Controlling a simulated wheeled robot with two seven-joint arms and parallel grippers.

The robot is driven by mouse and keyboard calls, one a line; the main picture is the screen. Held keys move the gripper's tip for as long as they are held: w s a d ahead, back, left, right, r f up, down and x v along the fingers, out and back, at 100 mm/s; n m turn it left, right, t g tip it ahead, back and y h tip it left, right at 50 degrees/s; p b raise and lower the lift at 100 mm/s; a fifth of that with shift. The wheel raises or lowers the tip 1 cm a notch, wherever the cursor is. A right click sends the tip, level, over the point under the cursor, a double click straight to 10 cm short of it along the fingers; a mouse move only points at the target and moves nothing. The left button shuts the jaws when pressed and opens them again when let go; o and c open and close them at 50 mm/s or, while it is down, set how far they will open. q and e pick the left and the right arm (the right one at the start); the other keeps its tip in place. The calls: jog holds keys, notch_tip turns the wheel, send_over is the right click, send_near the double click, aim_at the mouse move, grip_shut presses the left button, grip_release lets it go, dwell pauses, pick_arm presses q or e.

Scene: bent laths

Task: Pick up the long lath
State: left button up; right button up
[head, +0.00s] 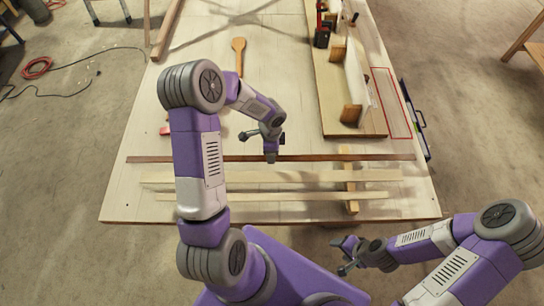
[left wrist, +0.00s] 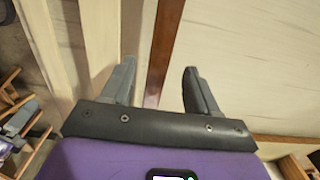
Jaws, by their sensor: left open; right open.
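A long dark brown lath (head: 200,159) lies across the table, left to right. It is the longest lath in view. My left gripper (head: 270,156) is over this lath, near its middle, and my left arm covers part of it. In the left wrist view the brown lath (left wrist: 163,45) runs between the two open fingers of that gripper (left wrist: 160,72), with nothing gripped; I cannot tell how far above it the fingertips are. My right gripper (head: 347,256) is open and empty, off the table's front edge.
Two pale laths (head: 300,177) (head: 300,196) lie in front of the brown one. A short wooden crosspiece (head: 351,190) shows at their right. A board with a wooden fixture (head: 352,85) stands at the back right, beside a red outlined rectangle (head: 391,103).

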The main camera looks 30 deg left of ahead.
pick_arm(q)
jog(key=shift+d+f, duration=0.1)
jog(key=shift+f, duration=1.35)
grip_shut()
